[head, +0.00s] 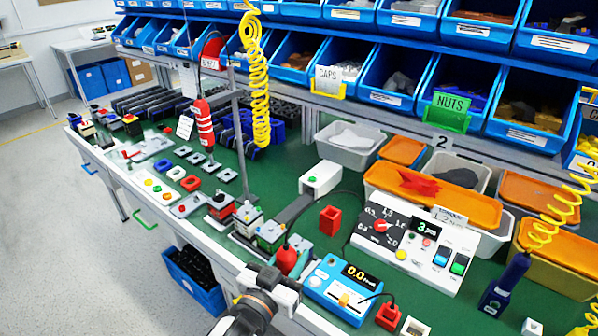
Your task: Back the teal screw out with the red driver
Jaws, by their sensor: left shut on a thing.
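A red tool body (286,261) with a dark top stands near the front edge of the bench; it looks like the red driver, and a dark cable appears to run up from it. My left gripper (274,284) is at its lower left, shut on it as far as I can see; the fingertips are mostly hidden. A small teal patch shows just right of the red body, but I cannot tell whether it is the teal screw. A control box (412,247) has a rotary dial with a red knob (380,226). My right gripper is out of view.
A blue meter (341,288) reading 0.0 stands right of my left gripper. Fixtures (243,218) crowd its far side. Orange trays (432,194) and blue bins line the back.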

